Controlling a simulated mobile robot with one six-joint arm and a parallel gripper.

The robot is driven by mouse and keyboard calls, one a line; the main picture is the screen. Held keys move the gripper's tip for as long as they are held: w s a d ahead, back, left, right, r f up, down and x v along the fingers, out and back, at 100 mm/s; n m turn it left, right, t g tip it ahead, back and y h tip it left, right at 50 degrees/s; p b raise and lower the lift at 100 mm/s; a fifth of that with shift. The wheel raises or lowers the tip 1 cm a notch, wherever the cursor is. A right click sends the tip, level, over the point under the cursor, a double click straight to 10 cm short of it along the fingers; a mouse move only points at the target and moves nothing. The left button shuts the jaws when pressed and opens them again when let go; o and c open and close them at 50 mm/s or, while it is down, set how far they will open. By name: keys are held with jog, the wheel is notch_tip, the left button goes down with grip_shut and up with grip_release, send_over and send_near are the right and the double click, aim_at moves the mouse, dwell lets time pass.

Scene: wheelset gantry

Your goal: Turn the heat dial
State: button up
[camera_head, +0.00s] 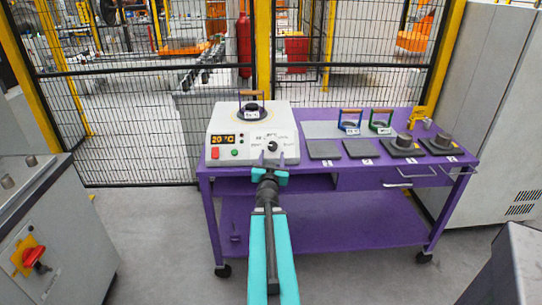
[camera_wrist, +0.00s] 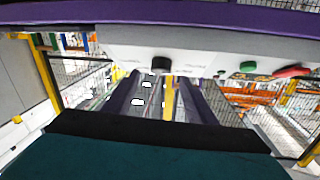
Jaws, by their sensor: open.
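The heater box (camera_head: 225,120) is white and stands on the left end of the purple table. Its front shows a display reading 20 °C (camera_head: 223,139). The heat dial (camera_head: 273,145) is a small black knob at the right of the front panel. In the wrist view, which looks upside down, the dial (camera_wrist: 161,64) shows near the top middle. My gripper (camera_head: 270,161) is open and empty, just below and in front of the dial. In the wrist view its fingers (camera_wrist: 162,82) stand either side of the dial's line; the dial looks apart from them.
A green button (camera_head: 235,153) and a red button (camera_head: 215,154) sit left of the dial. A ring with a handle (camera_head: 251,110) is on the box top. The purple table (camera_head: 350,180) also holds dark plates, handled rings and cylinders at right. Grey cabinets flank both sides.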

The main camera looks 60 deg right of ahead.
aim_at(273, 147)
jog(key=shift+b+x, duration=1.2)
jog(key=shift+b, duration=0.9)
jog(key=shift+x, duration=1.45)
